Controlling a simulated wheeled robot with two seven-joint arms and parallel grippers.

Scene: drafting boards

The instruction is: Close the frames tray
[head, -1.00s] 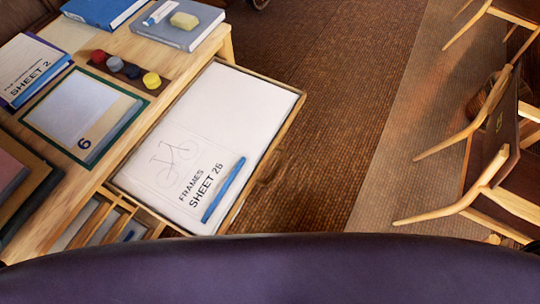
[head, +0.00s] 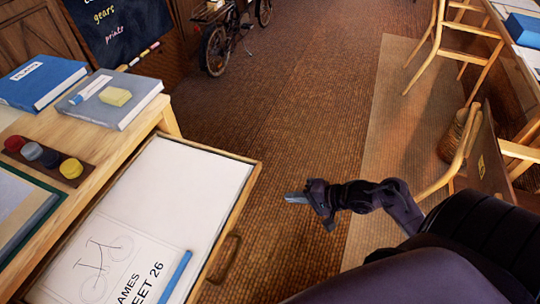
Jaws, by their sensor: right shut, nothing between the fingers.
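The frames tray (head: 190,188) is a shallow wooden drawer pulled out from the desk (head: 112,151) on the left. It holds a white sheet with a bicycle drawing and the partly cut-off words "FRAMES SHEET 26". A blue pen (head: 175,277) lies along its right side. A handle (head: 226,258) shows on the tray's outer front. My right gripper (head: 290,198) is shut and empty, to the right of the tray over the floor and apart from it. My left gripper is out of view. The tray's near end is cut off by the picture's lower edge.
On the desk are a grey book (head: 112,98) with an eraser on it, a blue book (head: 42,82) and a rack of coloured pots (head: 42,157). Chairs (head: 462,48) stand at the right. A bicycle (head: 217,48) is at the back. The brown floor between is clear.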

